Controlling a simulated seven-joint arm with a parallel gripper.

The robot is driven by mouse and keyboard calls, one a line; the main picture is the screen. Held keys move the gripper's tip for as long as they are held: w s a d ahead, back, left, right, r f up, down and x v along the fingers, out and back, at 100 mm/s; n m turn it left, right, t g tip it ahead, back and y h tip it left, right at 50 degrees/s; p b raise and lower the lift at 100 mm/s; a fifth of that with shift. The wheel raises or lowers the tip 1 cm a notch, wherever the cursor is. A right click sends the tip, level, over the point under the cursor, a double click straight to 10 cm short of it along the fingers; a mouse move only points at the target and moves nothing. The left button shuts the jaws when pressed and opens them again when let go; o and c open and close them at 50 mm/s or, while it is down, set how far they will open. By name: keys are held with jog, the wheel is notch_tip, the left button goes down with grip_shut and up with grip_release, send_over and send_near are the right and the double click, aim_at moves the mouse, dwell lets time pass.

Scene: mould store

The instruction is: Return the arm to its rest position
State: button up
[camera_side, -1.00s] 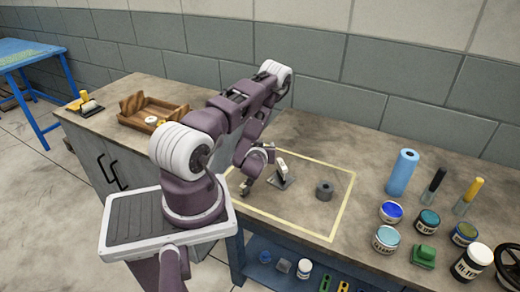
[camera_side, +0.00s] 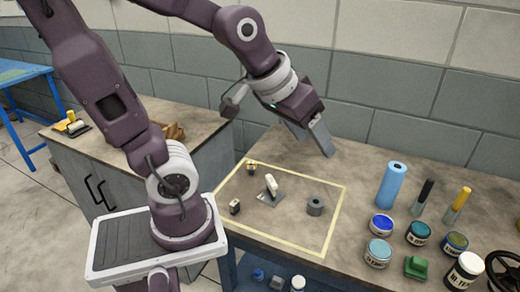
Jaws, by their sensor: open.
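My gripper (camera_side: 314,146) is at the upper middle of the side view, raised above the back of the workbench. Its grey fingers point down and to the right, with nothing seen between them. Below it, a yellow tape outline (camera_side: 333,222) marks an area on the bench. Inside the outline are a white upright piece (camera_side: 271,184) on a grey plate, a grey ring-shaped part (camera_side: 315,206), a small dark block with a pale face (camera_side: 235,207) and a small brown and white item (camera_side: 251,168). My gripper is apart from all of these.
A blue roll (camera_side: 392,185), a yellow-handled tool (camera_side: 457,204), several paint tins (camera_side: 381,225) and a green block (camera_side: 417,267) stand on the right. A wooden tray (camera_side: 174,131), partly hidden by my arm, sits on the left cabinet. The grey wall is behind.

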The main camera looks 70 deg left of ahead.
jog(key=s+d+r+m+g, duration=0.1)
jog(key=s+d+m, duration=0.1)
jog(key=s, duration=0.9)
jog(key=shift+d+m, duration=0.4)
